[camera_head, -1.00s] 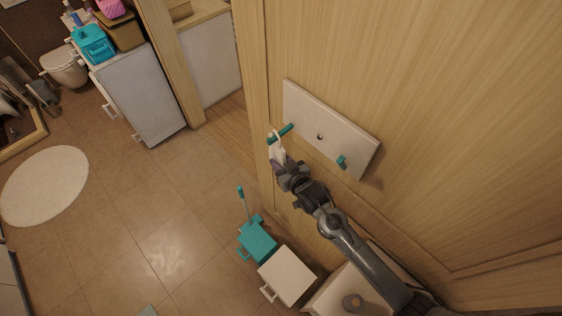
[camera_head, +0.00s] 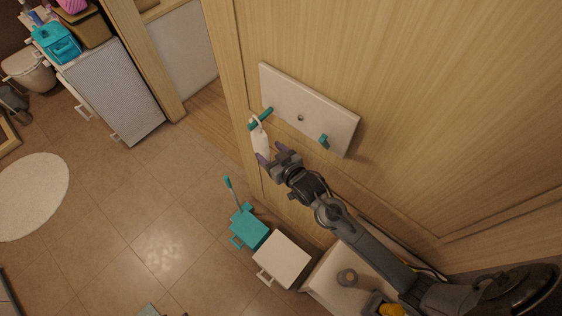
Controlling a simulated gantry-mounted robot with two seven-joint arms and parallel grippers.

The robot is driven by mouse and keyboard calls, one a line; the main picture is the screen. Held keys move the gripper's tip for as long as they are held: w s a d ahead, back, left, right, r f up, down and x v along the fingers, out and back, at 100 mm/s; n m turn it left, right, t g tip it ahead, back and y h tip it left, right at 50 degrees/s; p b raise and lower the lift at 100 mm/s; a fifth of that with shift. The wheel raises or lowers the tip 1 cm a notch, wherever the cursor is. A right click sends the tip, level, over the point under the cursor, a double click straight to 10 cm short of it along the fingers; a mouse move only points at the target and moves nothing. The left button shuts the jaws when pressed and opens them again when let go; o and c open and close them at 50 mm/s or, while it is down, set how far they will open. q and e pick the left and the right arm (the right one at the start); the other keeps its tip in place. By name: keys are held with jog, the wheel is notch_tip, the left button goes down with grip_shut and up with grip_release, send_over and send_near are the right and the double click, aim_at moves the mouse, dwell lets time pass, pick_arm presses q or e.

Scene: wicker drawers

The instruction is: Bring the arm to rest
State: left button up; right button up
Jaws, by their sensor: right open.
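My right gripper (camera_head: 270,154) is open, beside the wooden wall, with its arm coming in from the lower right. Its fingertips are just below and right of a white item (camera_head: 260,138), which hangs from the left teal peg (camera_head: 262,118) of a white wall rack (camera_head: 308,100). I cannot tell whether a fingertip still touches the item. The right teal peg (camera_head: 323,142) is bare. My left gripper is not in view.
Below the gripper, a teal box (camera_head: 250,231) with a teal-tipped stick and a white box (camera_head: 281,258) stand on the floor. A pale cabinet (camera_head: 335,276) stands under the arm. Open tiled floor (camera_head: 150,215) and a round white rug (camera_head: 30,195) lie left.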

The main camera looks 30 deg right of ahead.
jog(key=s+r+g+p, duration=0.3)
jog(key=s, duration=0.6)
jog(key=s+r+g+p, duration=0.2)
jog(key=s+g+p, duration=0.2)
jog(key=s, duration=0.5)
jog(key=s+r+n+g+p, duration=0.1)
jog(key=s+r+g+p, duration=0.2)
jog(key=s, duration=0.7)
jog(key=shift+d+r+h, duration=0.3)
jog(key=shift+d+h, duration=0.1)
dwell(1.6)
